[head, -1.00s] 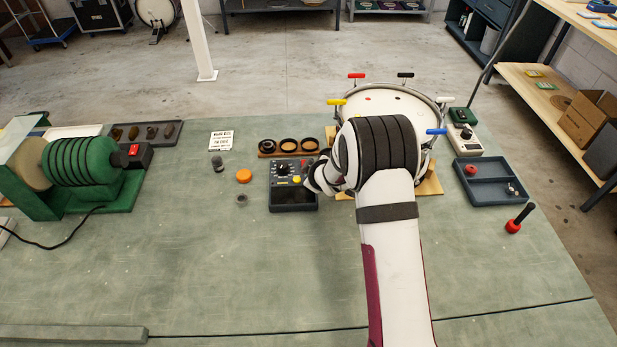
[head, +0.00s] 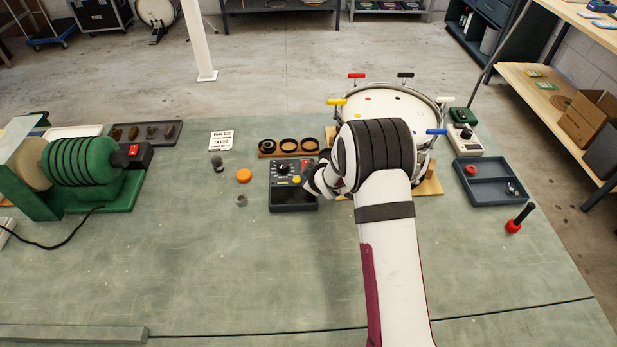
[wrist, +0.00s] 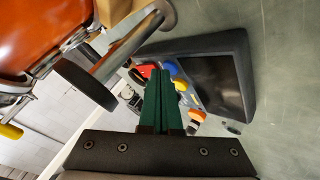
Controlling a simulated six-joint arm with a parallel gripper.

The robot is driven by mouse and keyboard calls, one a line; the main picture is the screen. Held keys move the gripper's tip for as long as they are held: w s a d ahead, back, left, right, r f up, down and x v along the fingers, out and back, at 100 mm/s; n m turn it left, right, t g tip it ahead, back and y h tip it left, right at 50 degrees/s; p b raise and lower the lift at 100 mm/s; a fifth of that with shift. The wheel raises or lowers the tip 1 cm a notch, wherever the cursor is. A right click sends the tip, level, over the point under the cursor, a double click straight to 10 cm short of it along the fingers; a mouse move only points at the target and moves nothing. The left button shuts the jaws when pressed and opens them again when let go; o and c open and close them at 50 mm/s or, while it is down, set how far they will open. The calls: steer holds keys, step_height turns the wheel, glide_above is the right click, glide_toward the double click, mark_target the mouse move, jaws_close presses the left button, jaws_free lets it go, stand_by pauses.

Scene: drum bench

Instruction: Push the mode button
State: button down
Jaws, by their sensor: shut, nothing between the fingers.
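A dark control box (head: 293,209) stands on the bench left of my gripper, with a dark screen at its near end and a panel of knobs and buttons behind. A yellow button (head: 296,180) shows on the panel in the head view. In the wrist view the box (wrist: 243,62) shows a red part (wrist: 147,70) and a yellow part (wrist: 172,68) near my fingertips. I cannot tell which control is the mode button. My gripper (wrist: 157,76) is shut and empty, its green fingers together over the panel. Contact cannot be told, and the fingers hide part of the panel.
A drum (head: 388,104) with coloured handles stands behind my arm. A tray with rings (head: 288,146) lies behind the box. An orange disc (head: 244,176) and small dark parts lie left of it. A blue-grey tray (head: 490,193) lies right.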

steer(key=shift+r, duration=0.5)
step_height(320, 180, up, 6)
stand_by(0.4)
steer(key=c, duration=1.5)
jaws_free()
steer(key=shift+c, duration=0.2)
